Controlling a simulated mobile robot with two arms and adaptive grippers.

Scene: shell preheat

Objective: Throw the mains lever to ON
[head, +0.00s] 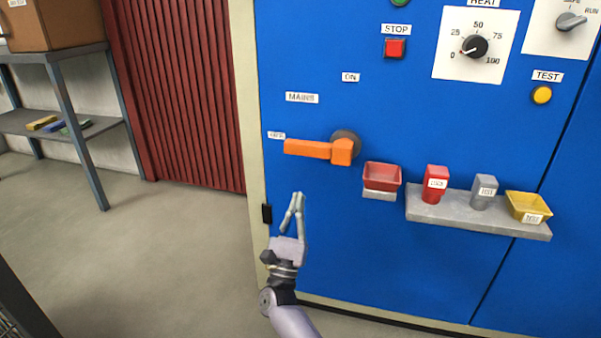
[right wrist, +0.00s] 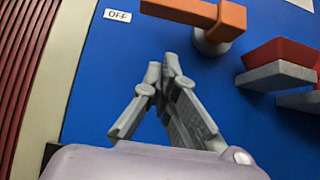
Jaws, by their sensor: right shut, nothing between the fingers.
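The orange mains lever (head: 312,149) is on the blue cabinet front (head: 330,220). Its handle points left from a grey round pivot (head: 346,139), towards the OFF label (head: 276,135). The ON label (head: 350,77) is above the pivot, and the MAINS label (head: 302,98) is up and left of it. My right gripper (head: 299,196) is shut and empty, below the lever and apart from it. In the right wrist view the lever (right wrist: 190,12) is at the top, beyond the shut fingertips (right wrist: 162,66). My left gripper is not in view.
A red bin (head: 381,176) on a small ledge is just right of the lever. A grey shelf (head: 470,213) further right bears a red block (head: 435,184), a grey block (head: 484,192) and a yellow bin (head: 528,206). A STOP button (head: 395,48) and HEAT dial (head: 474,46) are above.

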